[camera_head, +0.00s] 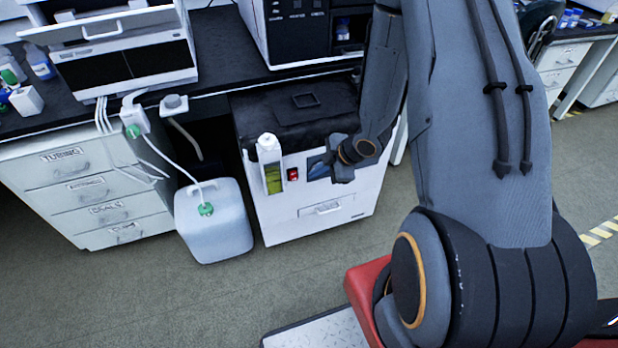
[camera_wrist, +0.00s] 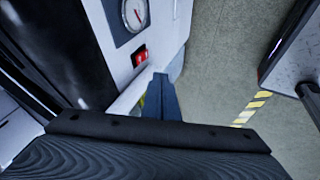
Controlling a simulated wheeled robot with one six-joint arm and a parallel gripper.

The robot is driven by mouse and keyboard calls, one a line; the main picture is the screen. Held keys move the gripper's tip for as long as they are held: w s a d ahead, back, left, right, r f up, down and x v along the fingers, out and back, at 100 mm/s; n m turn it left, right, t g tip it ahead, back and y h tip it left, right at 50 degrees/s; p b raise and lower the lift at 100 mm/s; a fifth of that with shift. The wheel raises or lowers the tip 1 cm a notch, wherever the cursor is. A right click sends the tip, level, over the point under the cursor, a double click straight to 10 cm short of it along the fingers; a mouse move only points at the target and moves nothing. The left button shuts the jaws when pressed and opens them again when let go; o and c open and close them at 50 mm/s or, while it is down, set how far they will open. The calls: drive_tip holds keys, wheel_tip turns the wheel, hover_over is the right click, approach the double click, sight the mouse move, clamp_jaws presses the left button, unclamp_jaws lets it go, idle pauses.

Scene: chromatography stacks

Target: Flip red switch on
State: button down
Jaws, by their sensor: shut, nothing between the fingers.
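The red switch (camera_head: 293,174) is a small rocker on the front of a white floor unit (camera_head: 290,222). In the wrist view the red switch (camera_wrist: 140,57) is just beyond and slightly left of my fingertips. My gripper (camera_head: 335,168) is shut and empty, in front of the unit to the right of the switch. The wrist view shows my closed fingers (camera_wrist: 161,84) pointing past the switch, with a gap in the picture between them. I cannot tell whether the switch is on or off.
A bottle with yellow-green liquid (camera_head: 273,178) stands close left of the switch. A round gauge (camera_wrist: 133,14) is beside the switch. A white jug (camera_head: 215,235) with a tube stands on the floor, left of the unit. Drawers (camera_head: 85,190) are further left. Floor in front is clear.

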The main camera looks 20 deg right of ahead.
drive_tip(key=shift+s+d+r, duration=0.15)
drive_tip(key=shift+s+r, duration=0.05)
drive_tip(key=shift+r, duration=0.15)
drive_tip(key=shift+f+b, duration=0.1)
drive_tip(key=shift+b, duration=0.2)
drive_tip(key=f+b, duration=0.1)
drive_tip(key=b, duration=0.4)
drive_tip(key=shift+f, duration=0.15)
drive_tip(key=shift+s+b, duration=0.2)
drive_tip(key=shift+b, duration=0.3)
